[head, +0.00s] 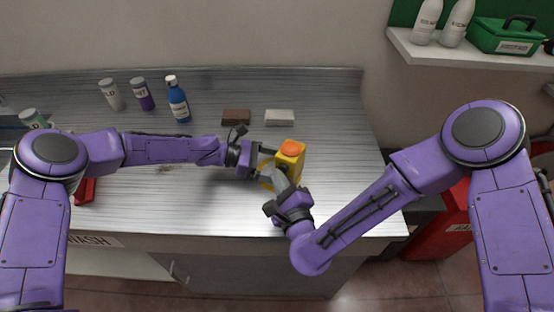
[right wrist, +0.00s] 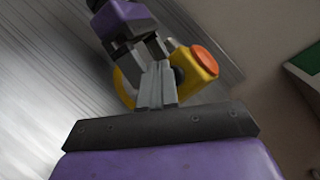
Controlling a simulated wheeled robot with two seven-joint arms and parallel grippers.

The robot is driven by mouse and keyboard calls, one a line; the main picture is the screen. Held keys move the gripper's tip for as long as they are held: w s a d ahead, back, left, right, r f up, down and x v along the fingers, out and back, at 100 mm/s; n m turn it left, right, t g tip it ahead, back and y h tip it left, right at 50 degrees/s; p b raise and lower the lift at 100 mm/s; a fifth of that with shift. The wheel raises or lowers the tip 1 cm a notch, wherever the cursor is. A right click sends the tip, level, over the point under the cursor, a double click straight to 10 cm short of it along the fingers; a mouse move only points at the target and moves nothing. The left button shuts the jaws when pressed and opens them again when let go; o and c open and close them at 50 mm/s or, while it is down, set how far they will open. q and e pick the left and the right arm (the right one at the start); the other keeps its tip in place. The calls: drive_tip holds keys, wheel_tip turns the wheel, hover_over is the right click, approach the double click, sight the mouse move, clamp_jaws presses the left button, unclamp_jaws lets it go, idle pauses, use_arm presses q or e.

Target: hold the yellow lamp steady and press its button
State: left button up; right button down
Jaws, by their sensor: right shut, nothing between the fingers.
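The yellow lamp (head: 291,158) with an orange top stands upright near the front of the steel counter; it also shows in the right wrist view (right wrist: 196,68). A dark round button (right wrist: 179,76) shows on its side, partly hidden by my right fingers. My left gripper (head: 266,160) is at the lamp's left side, its fingers reaching to the lamp; whether they clasp it is unclear. My right gripper (head: 279,178) is shut and empty, its tips close in front of the lamp by the button; contact cannot be told.
A brown block (head: 236,117) and a pale block (head: 279,117) lie behind the lamp. A blue bottle (head: 178,100) and smaller containers stand at back left. A shelf (head: 470,55) with white bottles and a green box is upper right. The counter's right end is clear.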

drive_tip(key=shift+w+d, duration=0.2)
drive_tip(key=shift+w, duration=0.15)
use_arm(q)
drive_tip(key=shift+f, duration=0.1)
use_arm(e)
drive_tip(key=shift+s+a, duration=0.2)
drive_tip(key=shift+s, duration=0.2)
drive_tip(key=shift+s+a, duration=0.45)
drive_tip(key=shift+s, duration=0.45)
drive_tip(key=shift+s+a, duration=0.5)
drive_tip(key=shift+s, duration=0.4)
drive_tip(key=shift+s+a, duration=0.45)
drive_tip(key=shift+s, duration=0.45)
use_arm(q)
drive_tip(key=o, duration=0.5)
